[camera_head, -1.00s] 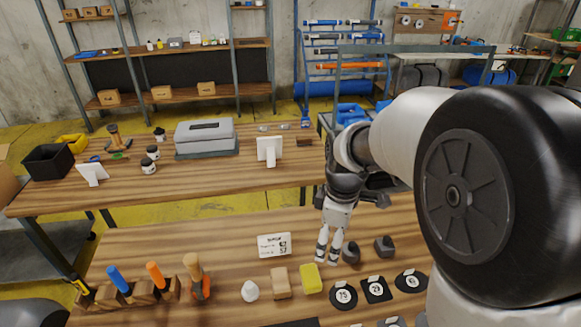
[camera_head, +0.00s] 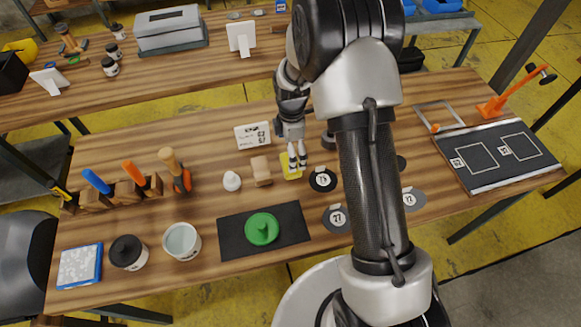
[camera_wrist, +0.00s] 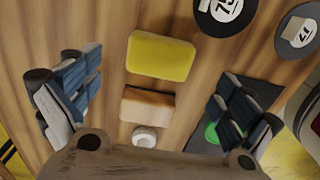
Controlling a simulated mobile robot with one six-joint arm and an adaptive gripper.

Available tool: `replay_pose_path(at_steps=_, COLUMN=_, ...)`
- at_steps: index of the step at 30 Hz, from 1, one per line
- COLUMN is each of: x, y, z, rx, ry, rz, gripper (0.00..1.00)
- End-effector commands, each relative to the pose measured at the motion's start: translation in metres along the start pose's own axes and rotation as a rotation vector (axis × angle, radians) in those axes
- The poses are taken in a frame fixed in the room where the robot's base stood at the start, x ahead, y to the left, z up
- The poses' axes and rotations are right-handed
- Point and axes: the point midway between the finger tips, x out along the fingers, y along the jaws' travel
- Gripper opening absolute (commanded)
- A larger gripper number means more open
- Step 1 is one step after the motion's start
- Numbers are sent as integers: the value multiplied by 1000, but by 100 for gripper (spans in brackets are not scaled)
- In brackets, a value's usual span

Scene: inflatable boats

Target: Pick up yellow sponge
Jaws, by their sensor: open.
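The yellow sponge (camera_head: 291,168) lies on the wooden table, partly hidden by my gripper (camera_head: 297,156) in the head view. The whole sponge shows in the wrist view (camera_wrist: 161,56), upper middle, as a yellow rounded block. My gripper is open and empty; its two fingers show wide apart at left and right in the wrist view (camera_wrist: 150,105). The sponge lies between and beyond the fingers, and nothing is seen touching it. Whether the fingertips are just above it or level with it I cannot tell.
A tan block (camera_head: 262,170) and a white knob-like piece (camera_head: 232,181) stand left of the sponge. A black disc marked 75 (camera_head: 323,180) is close on its right. A white card (camera_head: 253,135) stands behind. A black mat (camera_head: 232,238) with a green round piece (camera_head: 262,229) lies in front.

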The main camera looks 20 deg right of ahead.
Motion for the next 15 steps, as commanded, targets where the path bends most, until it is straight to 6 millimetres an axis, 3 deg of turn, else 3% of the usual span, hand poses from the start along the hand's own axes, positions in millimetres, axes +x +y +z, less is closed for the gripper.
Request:
replay_pose_path(at_steps=8, x=18, y=0, z=0, rx=0, ry=0, rz=1, gripper=98)
replay_pose_path(at_steps=15, x=54, y=-1, z=-2, rx=1, ry=0, rz=-1, gripper=98)
